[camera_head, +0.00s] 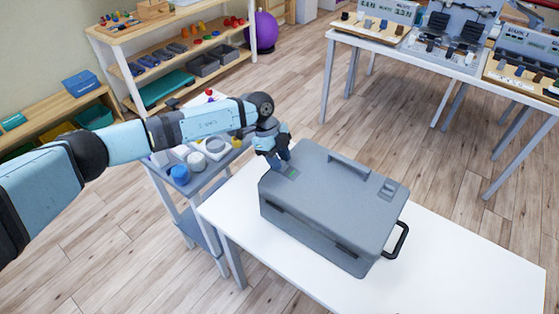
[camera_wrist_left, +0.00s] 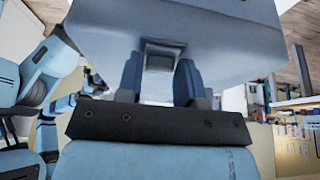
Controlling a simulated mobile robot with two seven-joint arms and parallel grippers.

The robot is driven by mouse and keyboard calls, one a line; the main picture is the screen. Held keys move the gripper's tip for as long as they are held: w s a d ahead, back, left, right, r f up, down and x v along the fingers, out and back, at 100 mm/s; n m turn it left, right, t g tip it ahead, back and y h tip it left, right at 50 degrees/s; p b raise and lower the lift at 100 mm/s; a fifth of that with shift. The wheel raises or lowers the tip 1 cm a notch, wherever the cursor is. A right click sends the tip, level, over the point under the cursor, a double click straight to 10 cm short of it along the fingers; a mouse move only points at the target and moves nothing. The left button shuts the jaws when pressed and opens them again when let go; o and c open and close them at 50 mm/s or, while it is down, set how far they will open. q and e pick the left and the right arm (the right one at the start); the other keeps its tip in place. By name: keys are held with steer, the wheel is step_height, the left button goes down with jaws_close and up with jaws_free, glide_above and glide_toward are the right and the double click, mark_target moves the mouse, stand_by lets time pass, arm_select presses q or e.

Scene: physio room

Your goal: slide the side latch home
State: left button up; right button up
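A grey case (camera_head: 330,205) with a closed lid lies on a white table (camera_head: 455,262). My left gripper (camera_head: 281,165) is at the case's far left end, close above the lid's edge. In the left wrist view my two fingers (camera_wrist_left: 160,75) stand apart and point at the case (camera_wrist_left: 215,30). A small grey block, perhaps the side latch (camera_wrist_left: 163,56), shows between the fingertips. I cannot tell whether they touch it. My right gripper is not in view.
A black handle (camera_head: 400,240) sticks out at the case's right end. A lid grip (camera_head: 349,166) rises from its top. A small blue-grey cart (camera_head: 205,185) with jars stands left of the table. The table's right part is clear.

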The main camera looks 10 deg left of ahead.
arm_select(q)
steer(key=o, duration=0.3)
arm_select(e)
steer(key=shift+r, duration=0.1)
arm_select(q)
steer(key=shift+a+r, duration=0.1)
steer(key=shift+r, duration=0.05)
arm_select(e)
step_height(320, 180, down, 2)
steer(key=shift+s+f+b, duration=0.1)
steer(key=shift+b, duration=0.7)
arm_select(q)
steer(key=v, duration=1.3)
steer(key=shift+a+r, duration=0.15)
steer(key=shift+r, duration=0.15)
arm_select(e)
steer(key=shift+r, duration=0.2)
